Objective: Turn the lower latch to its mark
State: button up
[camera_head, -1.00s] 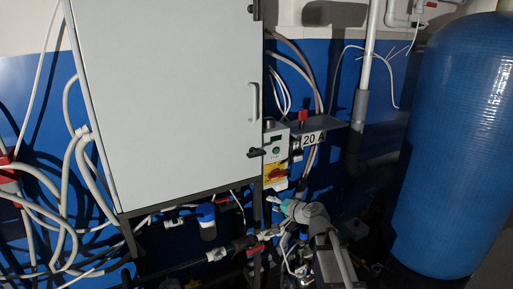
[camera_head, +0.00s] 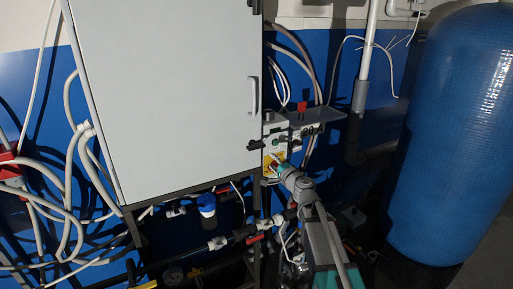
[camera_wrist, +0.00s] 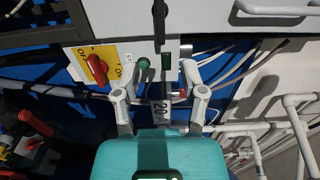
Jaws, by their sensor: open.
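The lower latch (camera_head: 257,144) is a small black lever at the right edge of the grey cabinet door (camera_head: 165,100). In the wrist view the lower latch (camera_wrist: 159,22) is a long dark bar at the top middle, beyond my fingertips. My gripper (camera_head: 279,161) is in front of the control box below and right of the latch, and partly covers it. In the wrist view my gripper (camera_wrist: 160,75) has its two grey fingers wide apart with nothing between them, and is apart from the latch. I cannot make out the latch's mark.
The control box (camera_head: 274,132) has a red rotary switch on a yellow plate (camera_wrist: 82,62) and a green button (camera_wrist: 143,62). A door handle (camera_head: 254,95) is above the latch. A blue tank (camera_head: 450,140) stands right; pipes run below.

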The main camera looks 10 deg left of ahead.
aim_at(259, 148)
jog(key=x, duration=1.3)
jog(key=shift+w+a, duration=0.25)
jog(key=shift+w, duration=0.05)
grip_shut()
jog(key=shift+d, duration=0.15)
